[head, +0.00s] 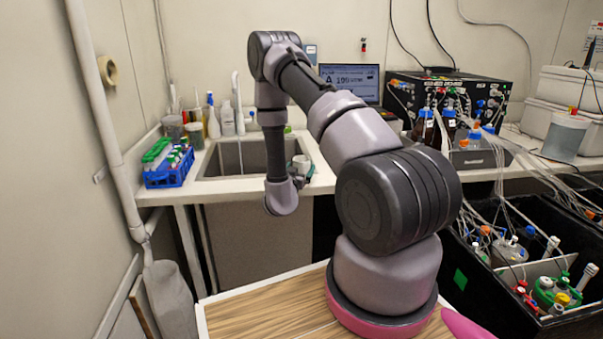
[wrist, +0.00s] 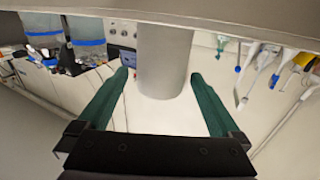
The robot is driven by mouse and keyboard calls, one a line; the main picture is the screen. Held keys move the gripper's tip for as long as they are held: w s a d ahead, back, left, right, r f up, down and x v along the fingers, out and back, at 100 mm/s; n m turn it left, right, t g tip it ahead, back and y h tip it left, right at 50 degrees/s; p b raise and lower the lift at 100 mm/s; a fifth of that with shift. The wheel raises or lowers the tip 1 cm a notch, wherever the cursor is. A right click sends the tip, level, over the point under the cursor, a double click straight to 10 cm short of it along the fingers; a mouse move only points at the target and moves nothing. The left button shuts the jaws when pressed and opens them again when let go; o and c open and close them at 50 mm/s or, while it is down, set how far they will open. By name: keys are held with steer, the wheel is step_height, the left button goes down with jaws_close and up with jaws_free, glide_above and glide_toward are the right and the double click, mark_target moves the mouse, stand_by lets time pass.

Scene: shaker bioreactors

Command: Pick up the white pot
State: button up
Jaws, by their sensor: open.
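The white pot (wrist: 164,62) is a plain pale cylinder in the wrist view, where the scene appears upside down. My gripper (wrist: 160,76) is open, with one green finger on each side of the pot. The right fingertip is very close to the pot's side, and a small gap shows at the left one. I cannot tell whether either touches. In the head view a small white pot (head: 301,161) stands at the right edge of the sink, just beyond my wrist. My fingers are mostly hidden there.
The sink (head: 240,157) lies left of the pot. A blue rack of tubes (head: 170,172) stands at the counter's left end. Bottles (head: 227,117) stand behind the sink. A monitor (head: 350,80) and a black instrument box (head: 460,95) are behind and to the right.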

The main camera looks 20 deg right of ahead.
steer(key=shift+x, duration=1.7)
steer(key=shift+a, duration=0.1)
steer(key=c, duration=1.2)
steer(key=shift+r, duration=0.1)
